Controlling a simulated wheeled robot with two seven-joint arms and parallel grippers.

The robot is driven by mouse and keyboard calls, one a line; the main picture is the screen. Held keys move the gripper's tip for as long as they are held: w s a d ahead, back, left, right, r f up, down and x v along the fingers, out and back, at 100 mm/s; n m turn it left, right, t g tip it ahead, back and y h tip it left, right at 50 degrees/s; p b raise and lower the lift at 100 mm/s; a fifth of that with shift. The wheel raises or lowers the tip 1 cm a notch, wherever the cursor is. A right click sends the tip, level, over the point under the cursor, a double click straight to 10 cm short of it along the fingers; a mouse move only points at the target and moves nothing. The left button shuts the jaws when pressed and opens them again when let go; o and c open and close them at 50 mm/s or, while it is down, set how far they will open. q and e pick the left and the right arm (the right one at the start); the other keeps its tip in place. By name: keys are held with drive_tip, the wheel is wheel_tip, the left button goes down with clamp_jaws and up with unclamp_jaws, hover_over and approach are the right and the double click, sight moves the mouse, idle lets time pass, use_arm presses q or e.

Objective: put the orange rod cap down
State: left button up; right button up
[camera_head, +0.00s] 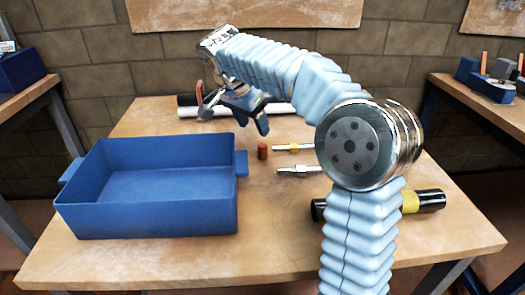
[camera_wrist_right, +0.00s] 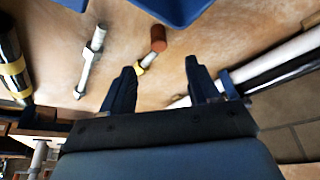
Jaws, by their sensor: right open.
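The orange rod cap (camera_head: 262,151) stands upright on the wooden table, just right of the blue bin and apart from it. It also shows in the right wrist view (camera_wrist_right: 158,38), beyond my fingertips. My right gripper (camera_head: 236,116) is open and empty, above the table behind the cap. In the right wrist view its two fingers (camera_wrist_right: 160,70) are spread wide with nothing held between them. My left gripper is not in view.
The blue bin (camera_head: 140,228) looks empty. A yellow-banded metal rod (camera_head: 293,148) and a plain metal rod (camera_head: 298,170) lie right of the cap. A black tube (camera_head: 430,201) with a yellow band lies at right. Black and white tubes (camera_head: 186,112) lie behind.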

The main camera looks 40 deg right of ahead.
sight(262, 145)
drive_tip(key=x, duration=1)
drive_tip(key=shift+s+d, duration=0.1)
clamp_jaws()
